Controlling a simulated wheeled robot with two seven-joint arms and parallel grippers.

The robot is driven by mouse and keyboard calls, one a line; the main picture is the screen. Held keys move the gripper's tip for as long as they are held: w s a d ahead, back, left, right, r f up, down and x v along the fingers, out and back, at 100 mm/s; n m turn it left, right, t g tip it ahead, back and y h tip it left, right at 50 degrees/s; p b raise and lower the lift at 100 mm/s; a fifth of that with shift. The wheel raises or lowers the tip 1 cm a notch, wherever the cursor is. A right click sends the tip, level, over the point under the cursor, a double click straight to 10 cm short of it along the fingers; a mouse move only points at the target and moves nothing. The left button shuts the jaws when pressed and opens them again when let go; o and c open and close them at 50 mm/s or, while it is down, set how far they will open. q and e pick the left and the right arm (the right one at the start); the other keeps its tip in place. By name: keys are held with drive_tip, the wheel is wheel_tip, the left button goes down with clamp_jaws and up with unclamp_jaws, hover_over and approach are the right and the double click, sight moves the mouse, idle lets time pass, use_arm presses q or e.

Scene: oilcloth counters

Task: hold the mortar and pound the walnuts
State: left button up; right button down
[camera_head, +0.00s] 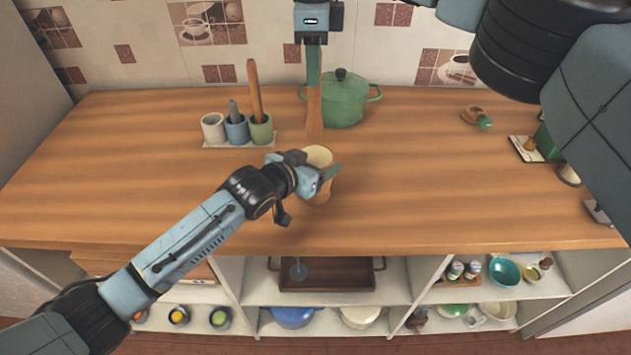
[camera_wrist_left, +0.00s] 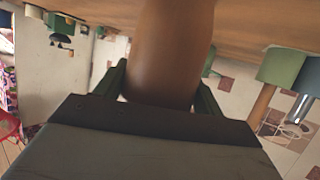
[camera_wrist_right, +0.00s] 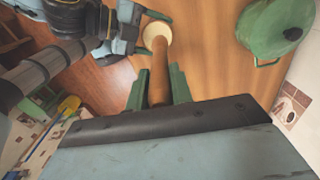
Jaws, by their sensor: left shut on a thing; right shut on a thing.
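The mortar is a brown wooden cup with a pale inside (camera_head: 318,155), near the middle of the counter. My left gripper (camera_head: 326,178) is shut around its side; in the left wrist view the brown mortar body (camera_wrist_left: 170,50) fills the space between the green fingers. My right gripper (camera_head: 314,72) is shut on the wooden pestle (camera_head: 315,112), which hangs upright behind the mortar in the head view. In the right wrist view the pestle (camera_wrist_right: 159,75) points towards the mortar (camera_wrist_right: 157,31), its tip near the rim; I cannot tell whether it is inside. No walnuts can be made out.
A green lidded pot (camera_head: 345,102) stands behind and right of the mortar. Several small cups with utensils stand on a white tray (camera_head: 240,145) to the left. A small brown and green item (camera_head: 474,116) lies at the right. Open shelves (camera_head: 410,290) hold dishes below. The counter's left side is clear.

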use_arm(q)
drive_tip(key=o, duration=1.2)
drive_tip(key=v, duration=1.2)
drive_tip(key=shift+s+f, duration=0.1)
drive_tip(key=shift+f, duration=0.1)
